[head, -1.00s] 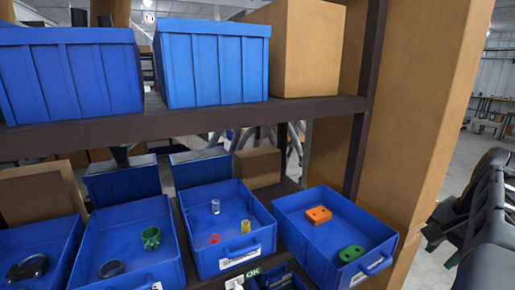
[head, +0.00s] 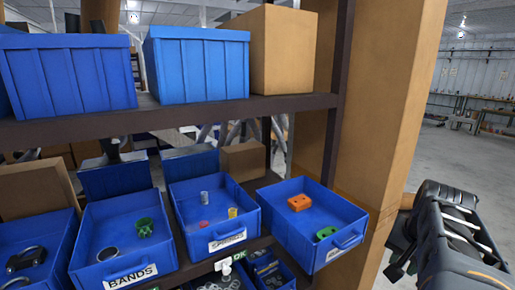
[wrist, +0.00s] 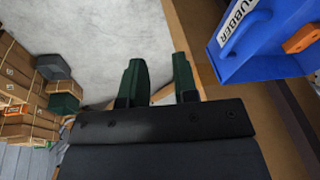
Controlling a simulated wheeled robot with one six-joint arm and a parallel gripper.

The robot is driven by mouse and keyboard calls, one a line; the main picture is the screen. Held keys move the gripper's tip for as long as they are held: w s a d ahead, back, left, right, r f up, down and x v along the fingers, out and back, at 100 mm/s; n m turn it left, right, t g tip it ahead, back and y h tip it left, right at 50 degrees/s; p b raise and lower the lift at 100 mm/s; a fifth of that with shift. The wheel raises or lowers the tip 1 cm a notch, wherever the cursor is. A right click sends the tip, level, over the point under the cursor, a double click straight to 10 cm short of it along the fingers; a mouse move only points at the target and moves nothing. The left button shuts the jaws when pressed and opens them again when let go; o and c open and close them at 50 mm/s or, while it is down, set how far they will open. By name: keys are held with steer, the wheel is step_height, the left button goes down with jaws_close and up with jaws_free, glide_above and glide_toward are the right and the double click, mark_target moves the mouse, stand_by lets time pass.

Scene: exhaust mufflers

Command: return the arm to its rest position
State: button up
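My arm (head: 462,240) enters the head view at the lower right, beside the shelf. My gripper (head: 398,262) is at its left end, close to the right of the wooden post, with its fingers small and partly hidden there. In the wrist view, the two dark green fingers of my gripper (wrist: 159,65) stand apart with nothing between them. Bare floor and a strip of wood lie behind them. The gripper is apart from the blue RUBBER bin (head: 272,222), which also shows in the wrist view (wrist: 262,58).
The wooden post (head: 385,110) stands between the shelf bins and my arm. The RUBBER bin holds an orange block (head: 299,203) and a green one (head: 326,233). Stacked cardboard boxes (wrist: 18,80) show in the wrist view. Open floor (head: 425,150) lies right of the shelf.

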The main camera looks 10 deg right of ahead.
steer(key=w+a+f+n+t, duration=0.1)
steer(key=a+f+n, duration=0.3)
steer(key=a, duration=0.7)
steer(key=w+a+f+n+y, duration=0.1)
steer(key=a+f+n, duration=0.2)
steer(key=a+n, duration=0.4)
steer(key=a, duration=0.3)
steer(key=shift+w+a+f+t, duration=0.15)
steer(key=shift+a+f+t, duration=0.25)
steer(key=shift+d, duration=0.15)
